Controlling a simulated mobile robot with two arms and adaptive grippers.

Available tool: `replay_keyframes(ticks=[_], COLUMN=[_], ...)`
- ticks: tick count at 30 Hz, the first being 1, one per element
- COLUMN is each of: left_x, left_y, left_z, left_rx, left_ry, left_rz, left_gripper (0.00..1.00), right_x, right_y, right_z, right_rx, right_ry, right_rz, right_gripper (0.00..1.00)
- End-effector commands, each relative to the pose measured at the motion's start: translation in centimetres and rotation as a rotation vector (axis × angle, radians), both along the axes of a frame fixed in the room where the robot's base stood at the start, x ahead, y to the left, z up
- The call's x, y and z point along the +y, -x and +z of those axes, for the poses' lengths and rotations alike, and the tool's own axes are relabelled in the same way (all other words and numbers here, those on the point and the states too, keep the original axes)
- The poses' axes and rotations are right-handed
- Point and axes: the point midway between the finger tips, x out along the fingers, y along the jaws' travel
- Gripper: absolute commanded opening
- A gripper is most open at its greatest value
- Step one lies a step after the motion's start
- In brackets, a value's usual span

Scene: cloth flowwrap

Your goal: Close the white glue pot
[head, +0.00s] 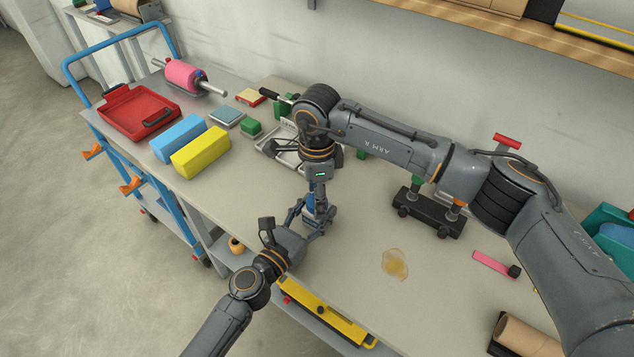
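A small blue and pale object (310,204) stands on the table between my two grippers. It is mostly covered by them, so I cannot tell whether it is the white glue pot or its lid. My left gripper (313,222) reaches in from the lower left, its fingers on either side of this object at table height. My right gripper (318,203) points straight down over the same spot. I cannot make out whether either gripper is shut on it. No white pot shows clearly elsewhere.
A yellowish puddle (395,264) lies right of the grippers. Blue (178,138) and yellow (201,152) blocks and a red tray (112,122) are left.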

Motion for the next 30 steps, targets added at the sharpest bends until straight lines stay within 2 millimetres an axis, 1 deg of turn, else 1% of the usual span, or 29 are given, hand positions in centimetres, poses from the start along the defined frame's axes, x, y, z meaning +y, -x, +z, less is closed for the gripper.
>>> replay_keyframes(ticks=[3, 11, 12, 14, 15, 17, 18, 20, 23, 25, 26, 30], left_x=[0.01, 0.01, 0.01, 0.01, 0.01, 0.01, 0.01, 0.0, 0.0, 0.0, 0.0, 0.0], left_y=[-0.01, -0.01, -0.01, -0.01, -0.01, -0.01, -0.01, 0.0, 0.0, 0.0, 0.0, 0.0], left_z=[0.0, 0.0, 0.0, 0.0, 0.0, 0.0, 0.0, 0.0, 0.0, 0.0, 0.0, 0.0], left_rx=[0.0, 0.0, 0.0, 0.0, 0.0, 0.0, 0.0, 0.0, 0.0, 0.0, 0.0, 0.0], left_ry=[0.0, 0.0, 0.0, 0.0, 0.0, 0.0, 0.0, 0.0, 0.0, 0.0, 0.0, 0.0], left_rz=[0.0, 0.0, 0.0, 0.0, 0.0, 0.0, 0.0, 0.0, 0.0, 0.0, 0.0, 0.0], left_gripper=[0.0, 0.0, 0.0, 0.0, 0.0, 0.0, 0.0, 0.0, 0.0, 0.0, 0.0, 0.0], right_x=[0.02, 0.01, 0.01, 0.0, 0.01, 0.0, 0.0, 0.0, -0.01, -0.01, -0.01, -0.02], right_y=[-0.01, -0.02, -0.02, -0.02, -0.02, -0.02, -0.02, -0.02, -0.02, -0.02, -0.02, -0.01], right_z=[-0.57, -0.66, -0.66, -0.66, -0.65, -0.65, -0.65, -0.65, -0.64, -0.65, -0.65, -0.67], right_rx=[-0.001, -0.002, -0.002, -0.001, -0.001, -0.001, -0.001, -0.001, -0.001, -0.001, -0.001, -0.001], right_ry=[0.0, 0.0, 0.0, 0.0, 0.0, 0.0, 0.0, 0.0, 0.0, 0.0, 0.0, 0.0], right_rz=[0.0, 0.0, 0.0, 0.0, 0.0, 0.0, 0.0, 0.0, -0.007, -0.05, -0.083, -0.306], right_gripper=[0.61, 0.61, 0.57, 0.45, 0.37, 0.25, 0.17, 0.05, 0.05, 0.05, 0.05, 0.05])
